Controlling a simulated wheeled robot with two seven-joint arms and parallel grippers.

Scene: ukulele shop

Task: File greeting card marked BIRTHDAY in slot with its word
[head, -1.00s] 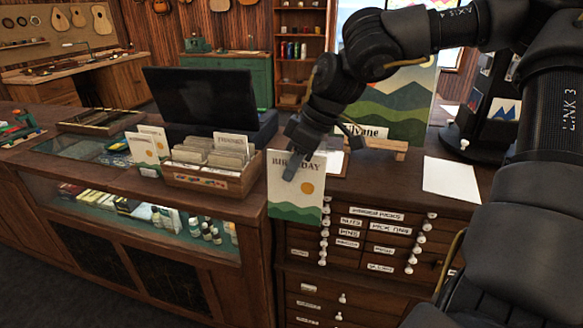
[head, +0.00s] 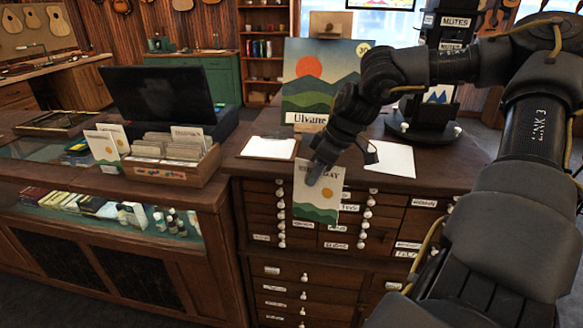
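The greeting card (head: 318,194), with dark lettering partly hidden that ends in "AY", an orange sun and green hills, hangs upright in front of the drawer cabinet. My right gripper (head: 318,176) is shut on its upper part, and a finger covers some of the word. The wooden card box (head: 172,175) with several upright cards and dividers stands on the counter to the left, apart from the held card. A divider at its back right has lettering too small to read. My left gripper is not in view.
Two similar cards (head: 104,147) stand left of the box. A black monitor (head: 158,97) is behind it. A clipboard (head: 268,148), a landscape poster (head: 318,80) and a white sheet (head: 388,158) are on the cabinet top. Labelled drawers with white knobs (head: 369,202) face forward.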

